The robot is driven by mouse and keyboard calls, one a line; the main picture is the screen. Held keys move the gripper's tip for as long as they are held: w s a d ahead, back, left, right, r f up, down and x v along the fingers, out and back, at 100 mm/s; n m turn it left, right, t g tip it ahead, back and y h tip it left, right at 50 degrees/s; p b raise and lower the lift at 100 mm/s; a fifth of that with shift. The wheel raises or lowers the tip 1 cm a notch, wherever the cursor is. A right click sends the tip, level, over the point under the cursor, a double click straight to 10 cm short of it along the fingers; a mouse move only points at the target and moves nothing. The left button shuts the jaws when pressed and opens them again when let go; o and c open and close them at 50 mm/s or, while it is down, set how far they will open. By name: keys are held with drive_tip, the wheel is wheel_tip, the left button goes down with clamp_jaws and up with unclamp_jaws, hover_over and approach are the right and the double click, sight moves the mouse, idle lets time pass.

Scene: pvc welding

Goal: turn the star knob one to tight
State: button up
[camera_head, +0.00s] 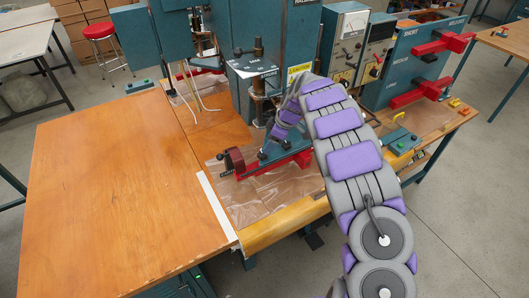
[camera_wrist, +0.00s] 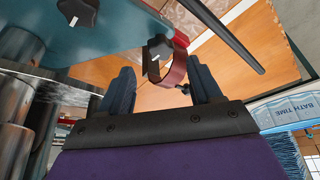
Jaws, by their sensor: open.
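Two dark star knobs with white marks show in the wrist view. One star knob (camera_wrist: 160,48) sits beside a curved red bracket (camera_wrist: 179,68), between the lines of my two fingers and beyond their tips. The other star knob (camera_wrist: 78,12) is at the upper left on a teal plate (camera_wrist: 120,30). I cannot tell from the looks which is number one. My gripper (camera_wrist: 162,78) is open, with nothing seen between its dark fingers. In the head view, the red bracket (camera_head: 234,160) is at the left end of a red bar, close to my lowered arm end. The knobs are not clear there.
The teal welding machine (camera_head: 300,35) stands behind my arm. A dark post with a handle (camera_head: 258,70) rises close to the arm's left. Metal cylinders (camera_wrist: 20,60) stand at the left in the wrist view. The wooden table (camera_head: 105,190) at left is clear.

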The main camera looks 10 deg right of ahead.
sight(263, 156)
drive_tip(key=x, duration=0.6)
drive_tip(key=c, duration=1)
drive_tip(key=shift+a, duration=0.1)
drive_tip(key=shift+c, duration=0.2)
